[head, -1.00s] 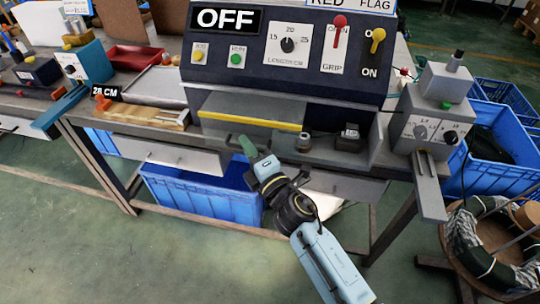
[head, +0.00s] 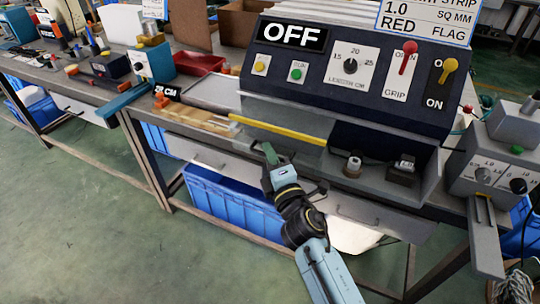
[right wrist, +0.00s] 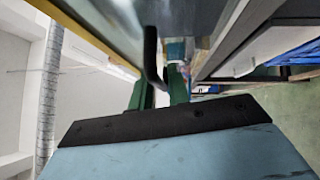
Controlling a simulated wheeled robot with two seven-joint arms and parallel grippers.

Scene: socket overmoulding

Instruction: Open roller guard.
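The roller guard is a see-through panel with a yellow edge bar (head: 280,130), at the front of the machine in the head view. Its yellow edge also shows at the upper left in the right wrist view (right wrist: 92,37). My right gripper (head: 268,152) is at the guard's front. In the right wrist view its green fingers (right wrist: 161,88) appear closed around the guard's dark bent handle (right wrist: 151,45). My left gripper is out of view.
The control panel (head: 345,75) above reads OFF. A grey control box (head: 495,170) stands at the right. A blue crate (head: 230,203) sits under the bench.

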